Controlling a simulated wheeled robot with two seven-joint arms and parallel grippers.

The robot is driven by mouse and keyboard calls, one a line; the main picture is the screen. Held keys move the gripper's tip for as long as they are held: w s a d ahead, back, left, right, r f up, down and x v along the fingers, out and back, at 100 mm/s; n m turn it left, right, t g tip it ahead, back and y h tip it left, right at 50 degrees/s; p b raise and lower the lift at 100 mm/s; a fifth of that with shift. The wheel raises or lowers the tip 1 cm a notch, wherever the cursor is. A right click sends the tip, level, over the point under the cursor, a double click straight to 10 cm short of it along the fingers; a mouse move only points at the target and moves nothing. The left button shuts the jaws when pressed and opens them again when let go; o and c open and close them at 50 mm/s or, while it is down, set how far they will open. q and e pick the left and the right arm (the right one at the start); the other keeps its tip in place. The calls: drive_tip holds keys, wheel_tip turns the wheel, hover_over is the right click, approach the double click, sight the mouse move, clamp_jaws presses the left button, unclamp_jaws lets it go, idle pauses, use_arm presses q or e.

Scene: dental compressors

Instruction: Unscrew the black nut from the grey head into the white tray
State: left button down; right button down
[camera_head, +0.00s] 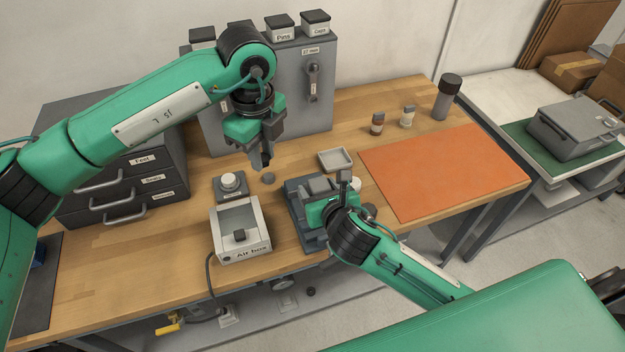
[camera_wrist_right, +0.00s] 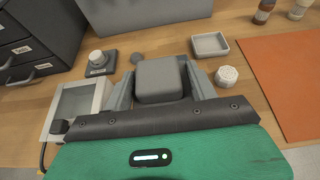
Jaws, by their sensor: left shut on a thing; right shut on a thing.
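My left gripper (camera_head: 262,162) hangs above the bench, left of the white tray. It is shut on a small dark piece at its fingertips, apparently the black nut, mostly hidden by the fingers. The white tray (camera_head: 335,160) is shallow and looks empty; it also shows in the right wrist view (camera_wrist_right: 210,45). My right gripper (camera_wrist_right: 161,88) is shut on a grey block, apparently the grey head (camera_wrist_right: 160,80), with one finger on each side. In the head view, the right gripper is over the dark grey fixture (camera_head: 300,207), in front of the tray.
A dark round disc (camera_head: 268,178) lies below the left gripper. The white button unit (camera_head: 229,186) and the air box (camera_head: 240,235) stand to the left. A white round dotted piece (camera_wrist_right: 227,75) is beside the right gripper. An orange mat (camera_head: 440,170) lies clear to the right.

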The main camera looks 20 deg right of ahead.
sight(313, 184)
use_arm(q)
drive_tip(key=shift+w+r+p, duration=0.1)
drive_tip(key=shift+r+p, duration=0.3)
drive_tip(key=shift+r, duration=0.25)
use_arm(e)
drive_tip(key=w, duration=0.4)
drive_tip(key=shift+w+a, duration=0.1)
drive_tip(key=shift+w, duration=0.2)
use_arm(q)
drive_tip(key=shift+r+p, duration=0.35)
drive_tip(key=shift+r, duration=0.05)
use_arm(e)
wheel_tip(313, 184, down, 3)
drive_tip(key=shift+r, duration=0.1)
drive_tip(key=shift+f, duration=0.3)
drive_tip(key=shift+f, duration=0.35)
drive_tip(key=shift+f, duration=0.1)
drive_tip(key=c, duration=0.8)
unclamp_jaws()
drive_tip(key=shift+f, duration=0.15)
drive_tip(key=shift+c, duration=0.2)
drive_tip(key=o, duration=0.4)
drive_tip(key=shift+s, duration=0.1)
